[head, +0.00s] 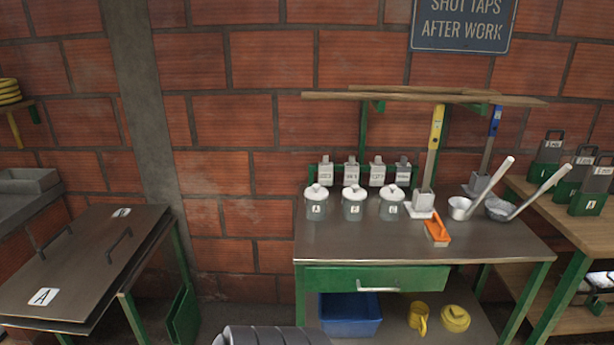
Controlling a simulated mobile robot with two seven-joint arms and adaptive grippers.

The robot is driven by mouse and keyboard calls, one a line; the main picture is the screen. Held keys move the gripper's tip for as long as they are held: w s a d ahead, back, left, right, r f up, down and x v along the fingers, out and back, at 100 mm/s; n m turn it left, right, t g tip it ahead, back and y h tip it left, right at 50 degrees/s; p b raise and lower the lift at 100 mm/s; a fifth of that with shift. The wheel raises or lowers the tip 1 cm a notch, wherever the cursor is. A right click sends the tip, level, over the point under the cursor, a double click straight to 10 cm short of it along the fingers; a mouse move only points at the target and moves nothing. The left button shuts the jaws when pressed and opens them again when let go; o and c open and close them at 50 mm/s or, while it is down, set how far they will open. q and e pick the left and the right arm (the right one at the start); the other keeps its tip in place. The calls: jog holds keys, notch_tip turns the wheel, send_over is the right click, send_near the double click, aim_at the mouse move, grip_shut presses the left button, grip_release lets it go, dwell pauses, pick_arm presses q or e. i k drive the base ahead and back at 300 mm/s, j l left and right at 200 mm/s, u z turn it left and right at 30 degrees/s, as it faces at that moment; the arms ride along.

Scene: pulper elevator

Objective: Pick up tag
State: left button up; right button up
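Several small grey tag-like pieces with printed labels stand or hang in a row at the back of the metal-topped table (330,250). They are the leftmost piece (325,172), the second (350,172), the third (376,172) and the darker rightmost one (403,172). Their lettering is too small to read surely. They sit just behind three lidded jars with labels (316,207). I cannot tell which piece is the tag. Neither of my grippers shows in the head view.
Below are a drawer (335,279), a blue bin (348,318) and a yellow mug (418,318). A lidded metal bench (75,270) stands left. The table's front left is clear.

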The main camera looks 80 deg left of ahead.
aim_at(325, 168)
jog(key=u, duration=2.25)
